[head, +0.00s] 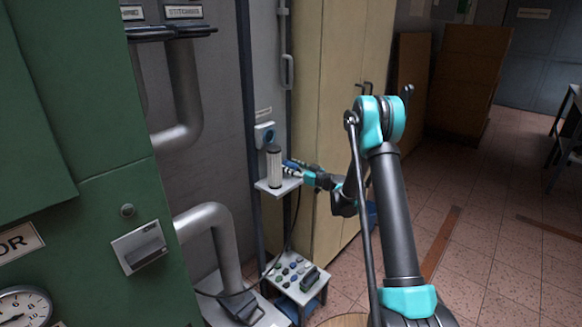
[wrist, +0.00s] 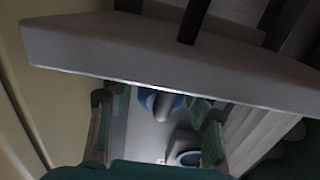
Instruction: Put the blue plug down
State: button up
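My gripper (head: 292,168) reaches in from the right over a small wall shelf (head: 265,187). A dark blue piece, most likely the blue plug (head: 287,163), shows at my fingertips, just right of a pale cylinder. In the wrist view, the fingers (wrist: 158,108) stand apart on either side of a blue-and-grey rounded piece that looks like the plug (wrist: 148,99). The shelf's grey slab (wrist: 100,55) hides part of it and the pad ends. I cannot tell whether the pads touch the plug or whether it rests on the shelf.
A pale ribbed cylinder with a black top (head: 274,168) stands on the shelf close to my gripper. A blue-faced socket (head: 265,134) is on the wall above. A black cable hangs below the shelf. A low stand (head: 297,285) holds several small items. Tall beige cabinets (head: 330,90) stand behind.

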jog(key=shift+o, duration=1.2)
jog(key=shift+r, duration=0.1)
